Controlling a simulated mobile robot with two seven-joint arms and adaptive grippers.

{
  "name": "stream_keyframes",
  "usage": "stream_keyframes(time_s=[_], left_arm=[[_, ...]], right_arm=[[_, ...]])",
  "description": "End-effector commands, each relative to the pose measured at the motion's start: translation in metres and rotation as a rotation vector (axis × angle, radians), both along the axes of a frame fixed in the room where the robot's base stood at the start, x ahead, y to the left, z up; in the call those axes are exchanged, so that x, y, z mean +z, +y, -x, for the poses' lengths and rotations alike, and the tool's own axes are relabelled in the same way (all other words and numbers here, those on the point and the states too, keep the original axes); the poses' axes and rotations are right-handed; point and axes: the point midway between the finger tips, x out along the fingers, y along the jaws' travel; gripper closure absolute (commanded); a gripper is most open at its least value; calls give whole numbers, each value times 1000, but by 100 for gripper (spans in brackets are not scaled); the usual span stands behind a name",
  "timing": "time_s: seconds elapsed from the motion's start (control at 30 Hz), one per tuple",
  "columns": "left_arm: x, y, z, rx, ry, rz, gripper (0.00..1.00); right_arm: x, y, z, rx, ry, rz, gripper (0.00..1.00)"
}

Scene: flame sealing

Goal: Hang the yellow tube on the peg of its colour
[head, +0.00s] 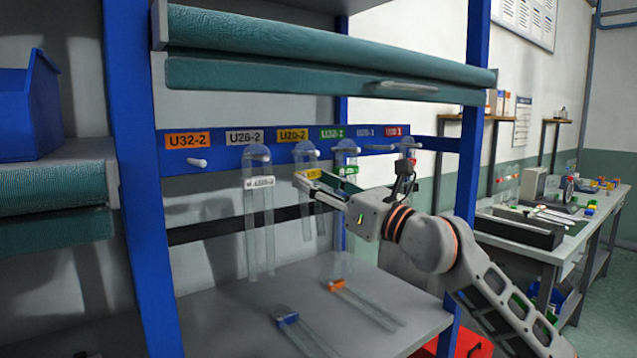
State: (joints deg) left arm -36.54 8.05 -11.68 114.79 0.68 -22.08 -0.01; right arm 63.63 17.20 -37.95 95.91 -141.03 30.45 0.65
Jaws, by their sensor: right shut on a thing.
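The yellow tube (305,221) is a clear bent tube with a yellow tag (313,174). It is upright, with its bend at the yellow-labelled peg (304,153) under the yellow U20-2 label (293,135). I cannot tell whether the bend rests on the peg or is just in front of it. My right gripper (318,186) comes in from the right and is shut on the yellow tube near its tag. My left gripper is not in view.
Clear tubes hang at the white (259,215) and green (347,160) labels, close on both sides. The orange-labelled peg (197,162) is bare. Tubes with an orange tag (365,304) and a blue tag (304,334) lie on the grey shelf (225,320). A teal-edged shelf (300,85) overhangs the pegs.

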Motion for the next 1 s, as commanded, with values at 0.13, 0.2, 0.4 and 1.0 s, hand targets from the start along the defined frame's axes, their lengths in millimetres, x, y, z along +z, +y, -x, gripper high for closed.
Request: stream_keyframes(time_s=[0.13, 0.2, 0.4, 1.0], left_arm=[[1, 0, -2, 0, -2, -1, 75], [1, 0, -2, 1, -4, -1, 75], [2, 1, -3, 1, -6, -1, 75], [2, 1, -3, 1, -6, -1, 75]], right_arm=[[0, 0, 0, 0, 0, 0, 80], [0, 0, 0, 0, 0, 0, 80], [0, 0, 0, 0, 0, 0, 57], [-1, 0, 0, -1, 1, 1, 12]])
